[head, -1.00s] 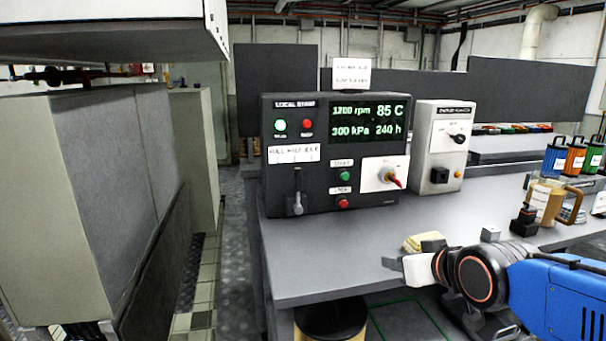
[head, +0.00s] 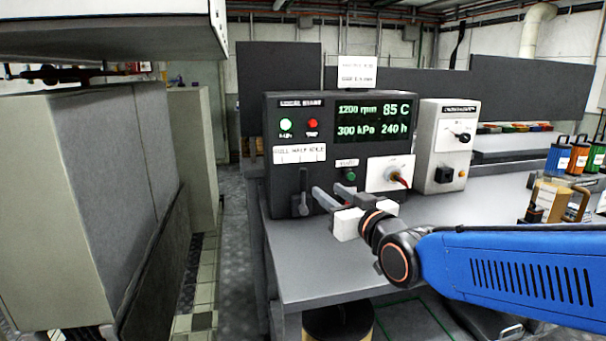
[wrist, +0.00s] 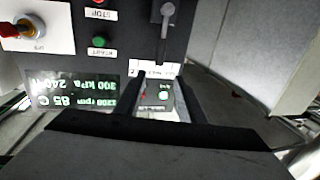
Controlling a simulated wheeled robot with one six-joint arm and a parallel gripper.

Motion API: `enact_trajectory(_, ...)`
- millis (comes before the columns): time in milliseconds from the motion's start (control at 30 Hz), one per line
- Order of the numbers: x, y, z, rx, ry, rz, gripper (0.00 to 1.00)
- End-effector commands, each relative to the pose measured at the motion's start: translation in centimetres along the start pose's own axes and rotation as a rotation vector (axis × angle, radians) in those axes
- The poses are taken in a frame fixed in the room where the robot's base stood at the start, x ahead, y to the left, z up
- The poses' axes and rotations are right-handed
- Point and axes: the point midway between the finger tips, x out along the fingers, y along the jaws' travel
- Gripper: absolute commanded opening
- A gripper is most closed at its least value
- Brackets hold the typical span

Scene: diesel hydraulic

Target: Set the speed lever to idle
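The speed lever (head: 303,203) is a grey handle on the lower left front of the dark local-start panel (head: 390,208). It hangs nearly straight down, below a white label (head: 299,153) that reads full, half, idle. The lever also shows at the top of the upside-down wrist view (wrist: 166,22). My gripper (head: 328,189) is open and empty, just right of the lever and in front of the panel. Its two fingers are parallel with a gap between them, also in the wrist view (wrist: 163,84). It appears apart from the lever.
The panel display (head: 374,120) reads 1200 rpm. A green button (head: 350,175) and a red-tipped rotary switch (head: 396,176) sit right of the lever. A grey box (head: 440,150) stands further right. Bench space in front of the panel is clear; a tall cabinet (head: 110,190) stands left.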

Motion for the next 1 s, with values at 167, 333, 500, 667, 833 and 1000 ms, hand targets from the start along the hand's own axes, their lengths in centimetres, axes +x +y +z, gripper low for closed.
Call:
enact_trajectory(167, 2.5, 0.0, 0.1, 0.000, -0.002, 0.000, 0.36)
enact_trajectory(333, 4.9, 0.0, 0.1, 0.000, -0.002, 0.000, 0.36)
enact_trajectory(500, 7.3, 0.0, 0.2, 0.000, -0.004, 0.000, 0.36)
enact_trajectory(667, 9.7, 0.0, 0.2, 0.000, -0.003, 0.000, 0.36)
enact_trajectory(833, 12.2, 0.0, 0.1, 0.000, -0.002, 0.000, 0.36)
enact_trajectory(1000, 14.2, 0.0, 0.1, 0.000, -0.002, 0.000, 0.36)
